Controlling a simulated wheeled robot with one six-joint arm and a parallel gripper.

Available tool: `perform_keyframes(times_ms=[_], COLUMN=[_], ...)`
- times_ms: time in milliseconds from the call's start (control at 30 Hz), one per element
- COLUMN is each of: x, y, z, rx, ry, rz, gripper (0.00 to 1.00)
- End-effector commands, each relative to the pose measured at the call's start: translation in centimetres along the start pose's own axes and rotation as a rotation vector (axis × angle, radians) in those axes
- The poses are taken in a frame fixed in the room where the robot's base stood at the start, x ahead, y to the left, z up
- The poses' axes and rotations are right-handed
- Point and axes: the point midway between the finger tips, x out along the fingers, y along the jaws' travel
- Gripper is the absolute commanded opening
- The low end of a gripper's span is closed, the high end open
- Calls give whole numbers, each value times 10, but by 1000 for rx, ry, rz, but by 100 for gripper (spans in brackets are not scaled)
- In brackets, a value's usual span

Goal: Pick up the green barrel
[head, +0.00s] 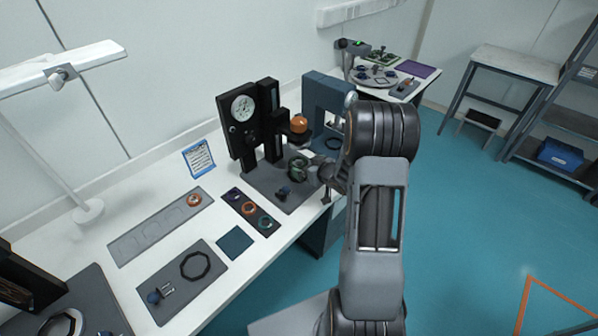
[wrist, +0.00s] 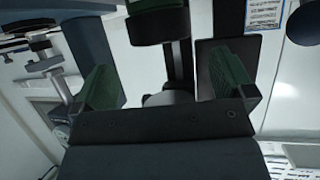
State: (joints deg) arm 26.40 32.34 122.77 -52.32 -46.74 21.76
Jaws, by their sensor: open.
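A dark green cylinder that looks like the green barrel (head: 298,168) is on the table, in front of the black dial stand. In the wrist view the green barrel (wrist: 158,24) shows at the top middle, ahead of my gripper and partly cut off by the frame. My gripper (wrist: 162,72) has its two green-padded fingers apart, with the barrel's line between them. In the head view my gripper (head: 320,172) is just right of the barrel and partly hidden by my arm. I cannot tell whether they touch.
The black stand with a white dial (head: 242,108) and an orange knob (head: 298,124) rises behind the barrel. A blue-grey frame (head: 322,96) stands behind my gripper. Left on the white table are a tray with rings (head: 250,209), a blue square (head: 235,243) and a grey mat (head: 205,290).

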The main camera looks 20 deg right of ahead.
Motion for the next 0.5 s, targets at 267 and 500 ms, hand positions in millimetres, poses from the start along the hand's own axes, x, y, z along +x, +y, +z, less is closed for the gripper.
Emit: perform_keyframes(times_ms=[267,500], x=[16,47], y=[0,0], z=[-1,-2], rx=[-1,0], ry=[-2,-1], rz=[-1,0], gripper=[100,100])
